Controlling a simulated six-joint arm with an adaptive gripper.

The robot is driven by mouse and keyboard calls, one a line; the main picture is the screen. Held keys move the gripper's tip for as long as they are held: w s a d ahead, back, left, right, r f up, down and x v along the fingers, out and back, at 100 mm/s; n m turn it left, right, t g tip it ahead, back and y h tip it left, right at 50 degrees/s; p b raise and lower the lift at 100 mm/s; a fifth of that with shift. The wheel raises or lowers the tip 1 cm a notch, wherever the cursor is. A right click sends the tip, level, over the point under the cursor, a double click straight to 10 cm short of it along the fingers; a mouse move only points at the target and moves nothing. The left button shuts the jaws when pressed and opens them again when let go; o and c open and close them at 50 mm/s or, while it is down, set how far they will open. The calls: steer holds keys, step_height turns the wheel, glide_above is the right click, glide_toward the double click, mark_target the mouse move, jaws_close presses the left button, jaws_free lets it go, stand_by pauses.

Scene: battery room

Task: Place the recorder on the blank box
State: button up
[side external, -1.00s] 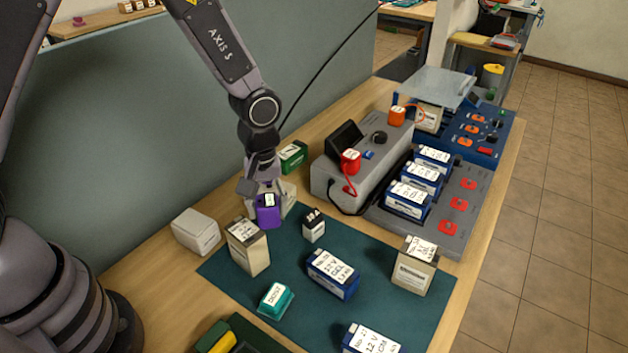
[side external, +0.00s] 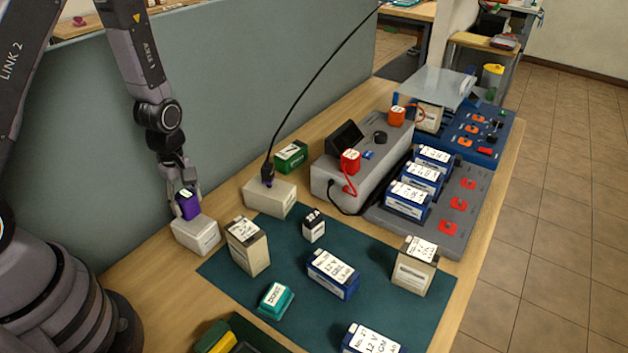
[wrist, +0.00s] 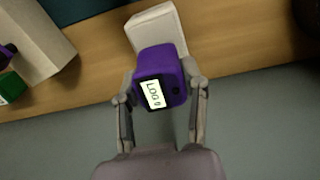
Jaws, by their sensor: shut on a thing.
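The recorder (side external: 187,205) is a small purple block with a white label, which reads "LOG" in the wrist view (wrist: 154,94). My gripper (side external: 188,196) is shut on it, with one finger on each side. The blank box (side external: 197,238) is a plain off-white box on the wooden table, left of the green mat. The recorder is over the back part of its top, and I cannot tell if they touch. In the wrist view the blank box (wrist: 157,25) shows beyond the recorder, which hides part of it.
Another pale box (side external: 272,200) with a black cable and plug on top stands to the right, near a green box (side external: 291,156). A beige battery (side external: 248,247) stands close on the right of the blank box. A grey-green partition (side external: 90,150) rises behind.

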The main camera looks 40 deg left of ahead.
mark_target(184, 195)
steer(key=shift+f, duration=1)
steer(key=shift+a+f, duration=0.1)
steer(key=shift+f, duration=0.05)
steer(key=o, duration=1.2)
step_height(184, 195, up, 12)
steer(key=shift+f, duration=0.1)
steer(key=s+d+r+m+t, duration=0.2)
steer(key=s+r+m+t, duration=0.15)
steer(key=r+m, duration=0.7)
steer(key=s+d+r+m+t, duration=0.1)
steer(key=s+r+m+t, duration=0.1)
steer(key=s+r+m, duration=0.5)
steer(key=s+r, duration=0.3)
steer(key=s, duration=0.1)
steer(key=shift+r, duration=0.35)
